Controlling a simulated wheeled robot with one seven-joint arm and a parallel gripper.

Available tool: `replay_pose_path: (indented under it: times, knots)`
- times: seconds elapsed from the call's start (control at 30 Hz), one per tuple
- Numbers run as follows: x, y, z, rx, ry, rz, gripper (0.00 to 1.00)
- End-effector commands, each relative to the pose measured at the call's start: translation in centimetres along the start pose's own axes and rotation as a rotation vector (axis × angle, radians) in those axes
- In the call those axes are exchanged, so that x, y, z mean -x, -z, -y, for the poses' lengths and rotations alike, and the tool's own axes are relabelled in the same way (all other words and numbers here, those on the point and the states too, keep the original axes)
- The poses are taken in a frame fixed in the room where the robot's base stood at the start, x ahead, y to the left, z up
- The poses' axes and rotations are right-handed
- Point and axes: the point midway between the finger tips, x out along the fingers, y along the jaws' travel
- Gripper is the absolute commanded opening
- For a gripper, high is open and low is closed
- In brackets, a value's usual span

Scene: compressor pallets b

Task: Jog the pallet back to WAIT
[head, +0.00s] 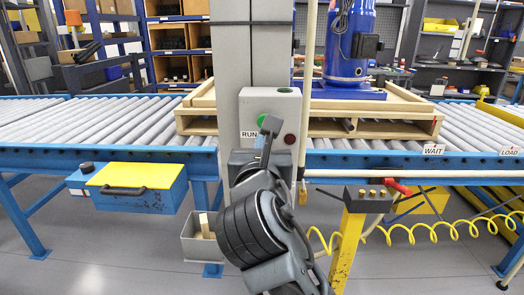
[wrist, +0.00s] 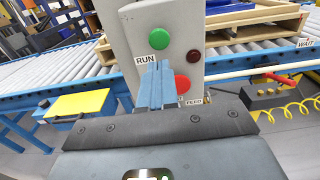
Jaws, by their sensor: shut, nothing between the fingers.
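The wooden pallet (head: 210,127) sits on the roller conveyor behind the grey column and carries a blue compressor (head: 349,45). Its right end is near the WAIT label (head: 433,149). The column's control box (head: 249,105) has a green button (wrist: 160,39) beside the RUN label (wrist: 145,59), a dark red round part (wrist: 193,55) and a red button (wrist: 182,84). My gripper (head: 270,126) is shut and empty in front of the box. In the wrist view its fingers (wrist: 155,70) partly cover the red button; I cannot tell whether they touch the box.
The LOAD label (head: 510,151) is farther right on the conveyor rail. A yellow-topped blue box (head: 138,178) hangs at left. A yellow post (head: 347,235) with a red-handled valve (head: 397,187) and coiled yellow hose stands right of my arm. A grey bin (head: 199,242) hangs below.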

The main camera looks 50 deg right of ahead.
Motion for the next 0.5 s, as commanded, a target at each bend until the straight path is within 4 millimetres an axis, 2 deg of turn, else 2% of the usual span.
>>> replay_pose_path:
  times: [0.03,0.2,0.4,0.5]
  knots:
    - [-1.1,-0.1,0.0,0.0,0.004,0.0,0.0]
    - [-4.4,-0.1,0.1,0.001,0.003,0.0,0.0]
    - [-7.3,-0.1,0.0,0.0,0.001,0.0,0.0]
    - [-8.1,0.0,0.0,0.001,0.0,-0.001,0.0]
